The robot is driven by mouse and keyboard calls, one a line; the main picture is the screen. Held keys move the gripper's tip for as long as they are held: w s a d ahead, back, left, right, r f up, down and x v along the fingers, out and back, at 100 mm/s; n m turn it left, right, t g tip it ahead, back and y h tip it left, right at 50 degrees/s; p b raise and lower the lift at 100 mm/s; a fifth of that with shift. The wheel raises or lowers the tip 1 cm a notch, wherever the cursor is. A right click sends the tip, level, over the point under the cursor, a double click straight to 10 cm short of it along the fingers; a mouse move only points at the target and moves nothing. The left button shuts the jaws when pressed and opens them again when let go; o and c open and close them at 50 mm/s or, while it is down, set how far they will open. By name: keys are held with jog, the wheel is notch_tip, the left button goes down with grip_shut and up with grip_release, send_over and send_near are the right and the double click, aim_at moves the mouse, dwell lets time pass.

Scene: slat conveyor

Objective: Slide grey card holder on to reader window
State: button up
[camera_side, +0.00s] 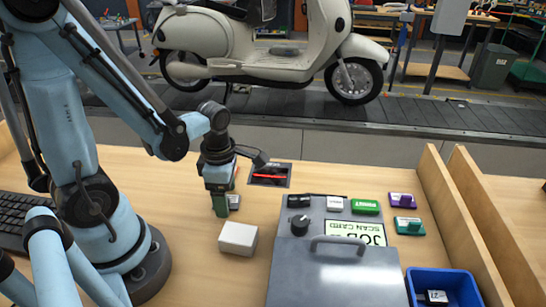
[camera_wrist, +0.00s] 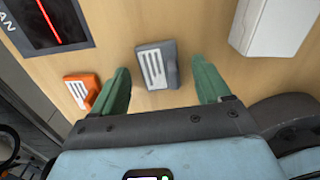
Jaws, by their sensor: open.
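The grey card holder (camera_wrist: 157,65), with a white striped label, lies on the wooden bench. In the side view the holder (camera_side: 234,202) is partly hidden by my gripper (camera_side: 221,204). In the wrist view my gripper (camera_wrist: 160,72) is open, with its green fingers on either side of the grey holder and visible gaps between. The reader window (camera_side: 268,175) is a dark panel with a red line, right of and beyond my gripper. In the wrist view the window (camera_wrist: 48,20) is at the top left, apart from the holder.
An orange holder (camera_wrist: 82,91) lies near the grey one. A white box (camera_side: 239,238) stands in front of my gripper. A grey lidded case (camera_side: 335,278), purple (camera_side: 403,200) and teal (camera_side: 409,226) holders and a blue bin (camera_side: 440,286) are at the right.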

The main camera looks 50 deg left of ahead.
aim_at(270, 176)
jog(key=shift+c, duration=0.2)
jog(key=c, duration=1.1)
jog(key=shift+w+a, duration=0.25)
jog(key=shift+w, duration=2)
jog(key=shift+w+a, duration=0.25)
jog(key=shift+w, duration=2.05)
jog(key=shift+w+a, duration=0.25)
jog(key=shift+w, duration=2)
jog(key=o, duration=1.1)
notch_tip(270, 176, up, 12)
jog(key=shift+r, duration=0.1)
